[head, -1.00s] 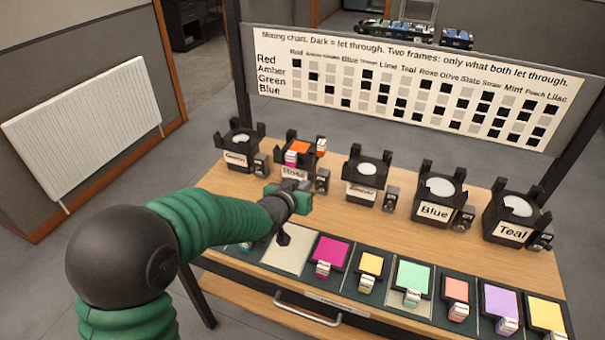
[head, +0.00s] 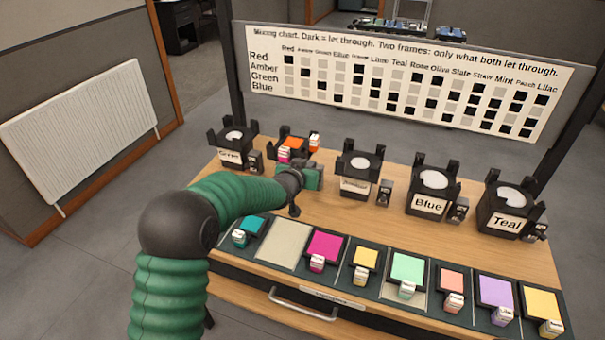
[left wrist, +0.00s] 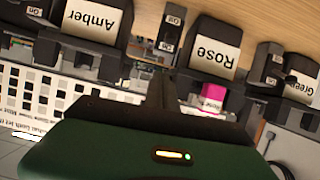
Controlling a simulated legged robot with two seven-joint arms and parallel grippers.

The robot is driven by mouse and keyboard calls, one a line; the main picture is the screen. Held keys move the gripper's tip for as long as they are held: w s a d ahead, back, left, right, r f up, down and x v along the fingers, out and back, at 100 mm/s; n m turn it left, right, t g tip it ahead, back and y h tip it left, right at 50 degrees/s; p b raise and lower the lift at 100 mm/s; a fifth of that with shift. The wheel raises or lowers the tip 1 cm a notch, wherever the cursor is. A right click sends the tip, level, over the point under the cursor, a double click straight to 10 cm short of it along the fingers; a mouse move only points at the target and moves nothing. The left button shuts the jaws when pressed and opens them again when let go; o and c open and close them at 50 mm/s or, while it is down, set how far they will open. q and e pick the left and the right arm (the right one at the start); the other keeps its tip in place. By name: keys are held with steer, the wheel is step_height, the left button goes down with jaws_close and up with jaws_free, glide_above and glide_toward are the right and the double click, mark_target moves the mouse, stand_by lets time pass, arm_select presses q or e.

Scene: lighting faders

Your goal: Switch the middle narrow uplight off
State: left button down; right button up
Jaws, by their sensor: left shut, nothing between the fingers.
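Five black uplights stand in a row on the wooden bench, each with a small switch box at its right in the head view. The middle uplight (head: 358,172) reads Amber (left wrist: 97,18) in the left wrist view; its switch box (head: 385,192) is clear of my arm. My left gripper (head: 314,176) is shut and empty, between the Rose uplight (left wrist: 213,48) and the Amber one. It partly hides Rose and its switch in the head view. In the left wrist view, upside down, the shut fingers (left wrist: 162,92) lie below Rose's switch box (left wrist: 170,33). My right gripper is not in view.
The Green (head: 232,146), Blue (head: 432,192) and Teal (head: 508,208) uplights share the row. Coloured frames, including a magenta one (head: 325,246), lie along the front. A mixing chart (head: 400,85) stands behind the row. Bare wood lies between uplights and frames.

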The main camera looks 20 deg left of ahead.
arm_select(q)
steer(key=f, duration=0.2)
steer(key=s+f, duration=0.1)
steer(key=f, duration=0.1)
steer(key=shift+a+b, duration=0.1)
steer(key=shift+b, duration=0.2)
